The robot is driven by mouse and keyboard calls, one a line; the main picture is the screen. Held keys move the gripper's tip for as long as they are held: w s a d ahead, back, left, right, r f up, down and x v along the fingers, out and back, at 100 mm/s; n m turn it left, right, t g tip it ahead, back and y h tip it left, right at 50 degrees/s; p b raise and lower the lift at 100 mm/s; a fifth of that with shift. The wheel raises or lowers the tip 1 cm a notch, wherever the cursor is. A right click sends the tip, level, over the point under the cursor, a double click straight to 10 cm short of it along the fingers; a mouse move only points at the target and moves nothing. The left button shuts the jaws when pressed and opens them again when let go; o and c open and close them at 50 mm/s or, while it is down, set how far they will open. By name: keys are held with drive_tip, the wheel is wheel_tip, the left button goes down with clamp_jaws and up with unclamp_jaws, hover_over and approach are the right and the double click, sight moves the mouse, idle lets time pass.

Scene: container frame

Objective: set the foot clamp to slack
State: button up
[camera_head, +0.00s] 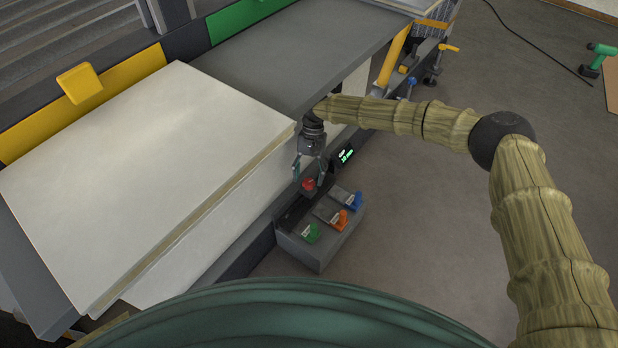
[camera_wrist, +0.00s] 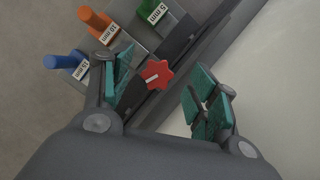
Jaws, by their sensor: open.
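A red star-shaped knob (camera_head: 308,184) with a white mark, which looks like the clamp's knob, sits on a dark rail at the foot of the frame. It also shows in the wrist view (camera_wrist: 157,74), its white mark lying slightly tilted. My gripper (camera_head: 308,167) is open just above the knob. In the wrist view, my gripper's teal-padded fingers (camera_wrist: 161,88) stand apart on either side of the knob, with nothing between them touching it that I can see. No slack marking is readable.
A grey box (camera_head: 316,250) beside the rail holds green, orange and blue handled pieces labelled in mm. A big pale panel (camera_head: 150,180) and grey board (camera_head: 300,45) lie left and above.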

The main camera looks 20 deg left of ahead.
sight(309, 181)
wheel_tip(309, 181, up, 7)
drive_tip(key=shift+r, duration=0.2)
idle(0.5)
